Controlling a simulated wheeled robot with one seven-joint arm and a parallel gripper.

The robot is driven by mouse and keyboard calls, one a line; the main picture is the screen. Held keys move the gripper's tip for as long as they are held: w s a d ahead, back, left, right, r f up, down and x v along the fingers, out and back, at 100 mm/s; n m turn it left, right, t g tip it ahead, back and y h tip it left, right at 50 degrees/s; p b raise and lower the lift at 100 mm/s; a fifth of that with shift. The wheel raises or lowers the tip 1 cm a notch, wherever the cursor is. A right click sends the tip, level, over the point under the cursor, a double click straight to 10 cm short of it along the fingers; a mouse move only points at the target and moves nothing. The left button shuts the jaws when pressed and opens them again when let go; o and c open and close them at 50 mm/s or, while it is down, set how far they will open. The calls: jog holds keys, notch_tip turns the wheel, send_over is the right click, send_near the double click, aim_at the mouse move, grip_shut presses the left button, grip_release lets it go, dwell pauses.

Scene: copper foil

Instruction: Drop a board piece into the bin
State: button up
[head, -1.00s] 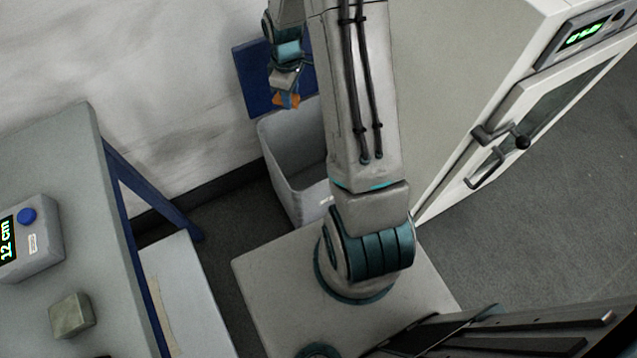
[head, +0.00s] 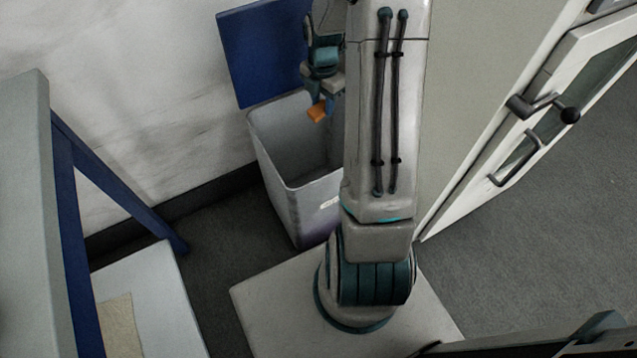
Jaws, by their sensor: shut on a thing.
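My gripper (head: 321,104) shows in the head view at the upper middle, just left of my arm. It is shut on a small orange-brown board piece (head: 317,111). The piece is above the opening of the grey bin (head: 270,160), near its back part as pictured. The bin is open, with a blue lid (head: 262,55) standing raised behind it. The bin's visible inside looks empty, but my arm hides its right part.
A table (head: 25,200) with blue legs stands at the left, with a lower shelf (head: 165,300). A pale wall (head: 130,100) is behind. Dark floor lies between table and bin.

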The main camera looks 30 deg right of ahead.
notch_tip(320, 180, down, 6)
jog(key=b, duration=0.5)
jog(key=o, duration=1.1)
jog(key=shift+c, duration=0.2)
jog(key=shift+r, duration=0.2)
notch_tip(320, 180, up, 14)
jog(key=p, duration=0.5)
jog(key=shift+f, duration=0.2)
